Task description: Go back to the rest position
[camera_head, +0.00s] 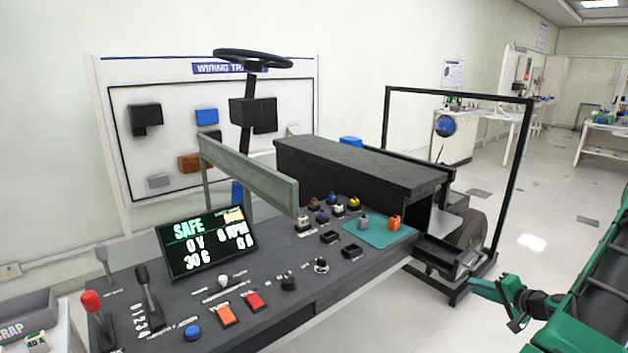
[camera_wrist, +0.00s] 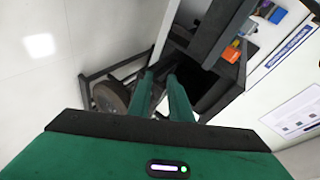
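My gripper (camera_wrist: 160,77) shows in the wrist view with two green fingers and a visible gap between them. It is open, and nothing shows between the fingers. The fingers point toward the wheel (camera_wrist: 110,98) and the dark frame of the chassis rig. In the head view, a green and black part of my arm is at the lower right, in front of the rig and clear of the console.
The console (camera_head: 330,290) carries a SAFE display (camera_head: 206,242), levers, buttons and a teal mat (camera_head: 385,236) with small connectors. A wiring board (camera_head: 215,140) is on the wall. Open floor (camera_head: 545,215) lies to the right.

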